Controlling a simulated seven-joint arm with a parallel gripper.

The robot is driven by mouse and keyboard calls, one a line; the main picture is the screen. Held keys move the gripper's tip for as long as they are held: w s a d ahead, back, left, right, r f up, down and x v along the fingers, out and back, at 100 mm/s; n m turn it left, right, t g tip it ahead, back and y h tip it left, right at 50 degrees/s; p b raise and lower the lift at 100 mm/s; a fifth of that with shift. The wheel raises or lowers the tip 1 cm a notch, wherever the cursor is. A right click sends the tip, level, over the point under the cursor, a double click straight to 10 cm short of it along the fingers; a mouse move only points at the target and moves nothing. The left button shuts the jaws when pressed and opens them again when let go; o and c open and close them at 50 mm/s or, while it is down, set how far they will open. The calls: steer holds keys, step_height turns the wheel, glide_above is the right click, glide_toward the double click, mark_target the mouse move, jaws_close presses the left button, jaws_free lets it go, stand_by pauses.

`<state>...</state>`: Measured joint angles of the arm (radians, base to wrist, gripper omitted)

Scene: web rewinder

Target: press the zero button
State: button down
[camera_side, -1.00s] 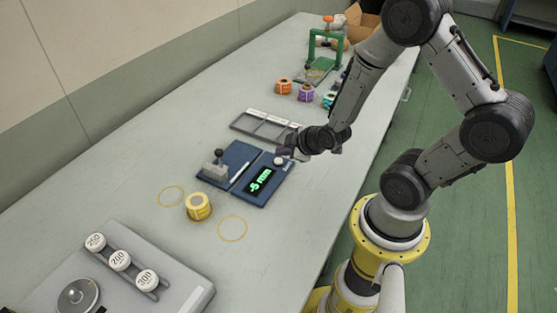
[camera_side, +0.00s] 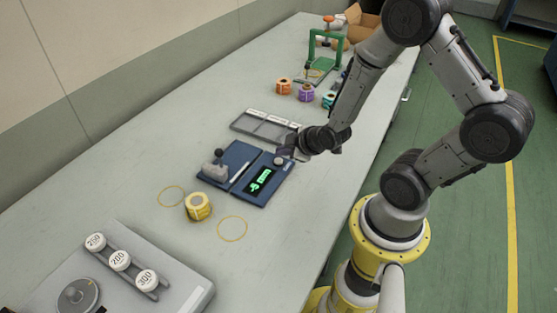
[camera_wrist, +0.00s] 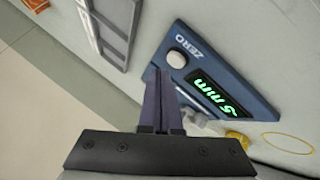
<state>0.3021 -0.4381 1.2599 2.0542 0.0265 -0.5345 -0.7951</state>
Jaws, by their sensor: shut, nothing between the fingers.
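The zero button (camera_side: 279,161) is a pale round knob on the blue gauge (camera_side: 248,197), at the corner by the display. In the wrist view, the button (camera_wrist: 176,59) sits beside the word ZERO, above a green display (camera_wrist: 213,95) that reads about -5 mm. My gripper (camera_side: 285,151) is at that corner of the gauge in the side view. In the wrist view, the closed fingertips (camera_wrist: 158,72) are just left of the button and slightly below it. The fingers hold nothing. Whether they touch the gauge cannot be told.
A yellow roll (camera_side: 198,206) stands near two yellow rings on the table. A grey tray (camera_side: 265,129) lies behind the gauge. A grey plate (camera_side: 185,288) with several numbered weights is at the front left. Orange and purple rolls stand farther back.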

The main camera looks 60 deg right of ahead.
steer(key=shift+f, duration=0.2)
steer(key=shift+f, duration=0.25)
steer(key=shift+f, duration=0.45)
stand_by(0.9)
steer(key=shift+r, duration=0.85)
steer(key=shift+r, duration=0.1)
step_height(320, 180, up, 5)
steer(key=shift+f, duration=0.1)
stand_by(0.3)
stand_by(0.5)
